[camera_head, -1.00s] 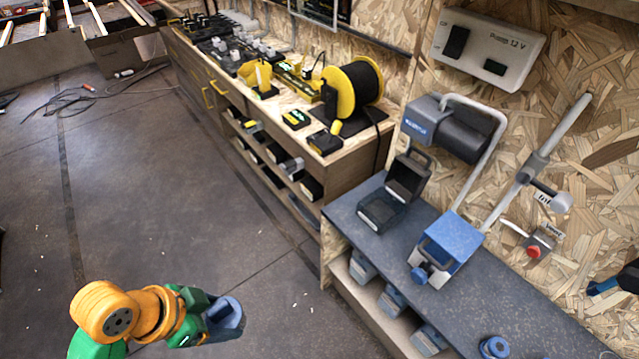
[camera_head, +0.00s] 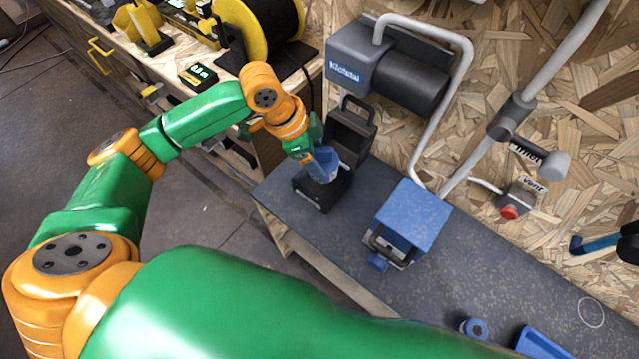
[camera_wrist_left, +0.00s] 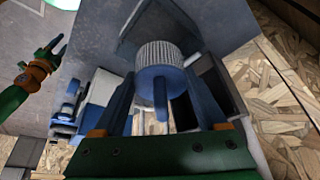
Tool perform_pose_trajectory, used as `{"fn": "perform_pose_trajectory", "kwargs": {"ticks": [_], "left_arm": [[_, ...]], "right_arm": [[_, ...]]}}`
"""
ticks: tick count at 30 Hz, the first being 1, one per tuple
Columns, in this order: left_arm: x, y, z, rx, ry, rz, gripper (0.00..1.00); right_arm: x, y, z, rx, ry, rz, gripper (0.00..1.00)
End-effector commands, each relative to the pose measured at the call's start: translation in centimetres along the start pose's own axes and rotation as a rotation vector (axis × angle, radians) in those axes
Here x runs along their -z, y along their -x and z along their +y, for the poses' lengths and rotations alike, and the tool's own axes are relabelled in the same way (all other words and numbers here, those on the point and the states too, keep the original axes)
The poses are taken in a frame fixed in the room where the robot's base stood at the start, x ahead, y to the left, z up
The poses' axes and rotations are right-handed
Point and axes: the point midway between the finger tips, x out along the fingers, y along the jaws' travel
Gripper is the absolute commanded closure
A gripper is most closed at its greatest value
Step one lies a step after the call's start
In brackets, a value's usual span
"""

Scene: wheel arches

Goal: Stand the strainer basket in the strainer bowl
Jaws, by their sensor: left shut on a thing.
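My left gripper (camera_head: 322,162) is shut on the strainer basket and holds it over the dark strainer bowl (camera_head: 318,193), whose lid (camera_head: 347,137) stands open behind. In the head view the blue fingers largely hide the basket. In the left wrist view the strainer basket (camera_wrist_left: 160,57), a ribbed grey cylinder with a blue end and handle, sits between the two fingers. The bowl's grey square frame shows just beyond it. I cannot tell whether the basket touches the bowl. My right gripper (camera_wrist_left: 56,52) shows small at the left of the wrist view, its fingers apart.
A blue box-shaped unit (camera_head: 412,218) stands right of the bowl on the dark bench (camera_head: 330,252). The Klofstal motor (camera_head: 385,68) and a grey pipe (camera_head: 465,85) are behind. Blue parts (camera_head: 540,343) lie at the front right. A yellow reel (camera_head: 262,30) stands on the left bench.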

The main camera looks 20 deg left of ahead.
Motion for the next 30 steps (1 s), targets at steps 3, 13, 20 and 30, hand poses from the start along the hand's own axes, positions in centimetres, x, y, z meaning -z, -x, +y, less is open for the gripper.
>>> {"fn": "perform_pose_trajectory", "kwargs": {"ticks": [3, 13, 20, 30], "left_arm": [[-1.0, -2.4, 0.1, -0.001, -0.001, -0.001, 0.91], [-2.7, -6.5, 0.1, 0.001, -0.005, 0.0, 0.91], [-2.7, -6.6, 0.1, 0.001, -0.005, 0.0, 0.91], [-2.7, -6.5, 0.1, 0.001, -0.005, 0.0, 0.13]], "right_arm": [[-0.2, -0.4, -0.1, 0.001, 0.0, -0.004, 0.5], [-0.2, -1.0, -0.2, 0.003, -0.001, -0.003, 0.5], [-0.2, -1.0, -0.3, 0.004, -0.001, -0.003, 0.5], [-0.2, -1.0, -0.3, 0.004, -0.001, -0.002, 0.5]]}}
